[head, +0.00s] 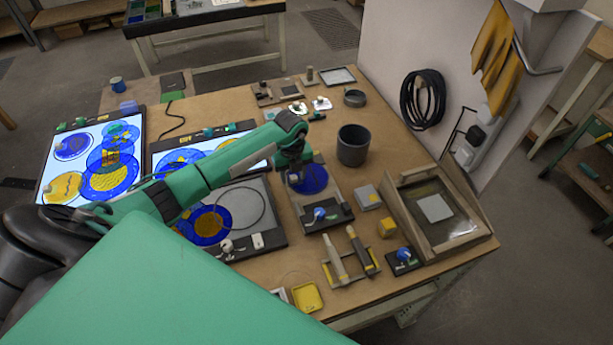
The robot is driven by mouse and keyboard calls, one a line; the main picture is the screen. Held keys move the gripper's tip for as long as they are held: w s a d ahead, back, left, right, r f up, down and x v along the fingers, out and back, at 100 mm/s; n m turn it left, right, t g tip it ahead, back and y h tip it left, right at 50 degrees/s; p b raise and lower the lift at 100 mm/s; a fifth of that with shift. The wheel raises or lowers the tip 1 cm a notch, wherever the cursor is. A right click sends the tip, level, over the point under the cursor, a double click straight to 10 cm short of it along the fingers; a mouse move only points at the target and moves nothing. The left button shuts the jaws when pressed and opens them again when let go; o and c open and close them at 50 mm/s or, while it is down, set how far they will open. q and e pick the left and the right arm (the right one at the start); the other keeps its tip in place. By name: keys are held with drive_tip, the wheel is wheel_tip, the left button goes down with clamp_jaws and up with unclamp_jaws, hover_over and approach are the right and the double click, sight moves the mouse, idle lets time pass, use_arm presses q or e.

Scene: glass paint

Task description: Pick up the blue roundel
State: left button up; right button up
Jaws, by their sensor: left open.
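A dark blue roundel (312,180) lies on a dark grey plate on the workbench, right of centre, partly hidden by my left gripper. My left gripper (293,168) hangs over the plate's upper left part, close to the roundel's upper left edge. It points down and is open. The gap between its fingers is too small and dark to see, and I cannot tell whether it touches the roundel. Other blue and yellow painted discs (108,172) lie on the lit panel at the left. My right gripper is not in view.
A dark cup (353,145) stands right of the gripper. A wooden frame (435,212) with glass stands at the right. Brushes (334,258) rest on a holder at the front, near a yellow dish (307,296). My arm crosses the lit panels.

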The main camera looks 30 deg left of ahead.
use_arm(q)
clamp_jaws()
drive_tip(key=shift+r, duration=0.2)
